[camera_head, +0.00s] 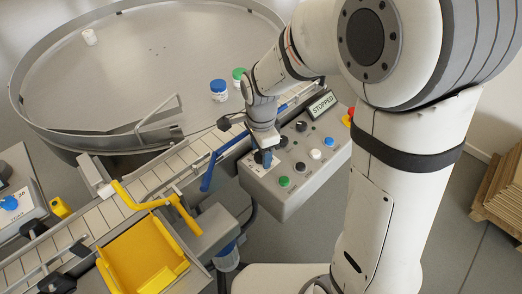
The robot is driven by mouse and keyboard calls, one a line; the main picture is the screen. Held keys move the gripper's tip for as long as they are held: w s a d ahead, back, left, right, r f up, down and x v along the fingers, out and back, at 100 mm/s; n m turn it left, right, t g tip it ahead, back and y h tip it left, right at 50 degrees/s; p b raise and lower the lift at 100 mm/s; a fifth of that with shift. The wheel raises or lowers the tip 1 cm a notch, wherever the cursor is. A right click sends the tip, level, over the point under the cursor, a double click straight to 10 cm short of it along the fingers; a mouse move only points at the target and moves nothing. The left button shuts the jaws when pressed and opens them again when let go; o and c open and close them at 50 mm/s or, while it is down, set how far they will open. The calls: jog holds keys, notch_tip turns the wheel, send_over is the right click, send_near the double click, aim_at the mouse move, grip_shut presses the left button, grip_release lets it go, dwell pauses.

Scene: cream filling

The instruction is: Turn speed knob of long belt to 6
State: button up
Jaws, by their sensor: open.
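A grey control box (290,207) stands beside the belt, with a small display (322,103) reading "STOPPED". Black knobs show on its top, one at the back (301,126), one in the middle (283,141) and one nearer the front (299,167). My gripper (264,157) points down over the left end of this panel, beside a white label. It is open. The fingertips are small and dark here, and I cannot tell whether a knob sits between them. The long slatted belt (100,217) runs from lower left toward the round table. Knob scale numbers are too small to read.
The panel also carries a green button (284,182), a white button (315,154), a blue button (329,142) and a red stop button (347,120). A blue rail (208,172) and yellow chute (143,258) lie left. A round table (130,85) holds several jars. Another control box (14,209) stands far left.

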notch_tip(320, 180, up, 7)
jog(key=shift+r, duration=0.15)
dwell(0.6)
jog(key=s+d+r+n+t, duration=0.2)
jog(key=s+d+r+n, duration=0.2)
jog(key=s+d+n, duration=0.8)
jog(key=d+n, duration=0.1)
jog(key=d, duration=0.3)
jog(key=shift+s+t, duration=0.15)
jog(key=shift+t, duration=0.15)
